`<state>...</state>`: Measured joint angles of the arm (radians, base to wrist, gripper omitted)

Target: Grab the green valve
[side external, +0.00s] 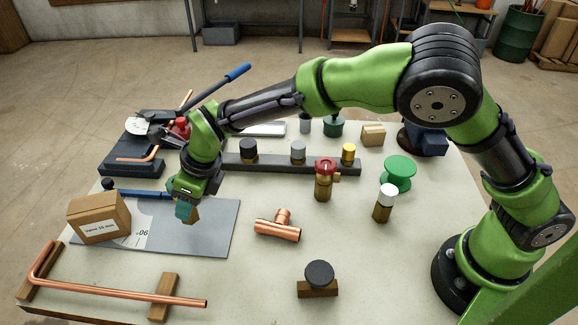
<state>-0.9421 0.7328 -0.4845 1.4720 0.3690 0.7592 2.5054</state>
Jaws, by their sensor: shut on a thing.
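My gripper (187,196) is at the left of the side external view, pointing down above the grey metal plate. It is shut on a small piece with a teal-green part (184,211) and a brass-brown part (194,215), which looks like the green valve. It is small and partly hidden by the fingers, so its exact tilt and the grip are hard to tell. It appears to hang over the plate; I cannot tell the gap below it.
A cardboard box (99,217) stands left of the gripper on the grey plate (200,240). A dark rail (275,164) with capped pieces lies behind. A red-capped valve (325,180), white-capped valve (385,204), green spool (398,173) and copper tee (278,227) stand to the right.

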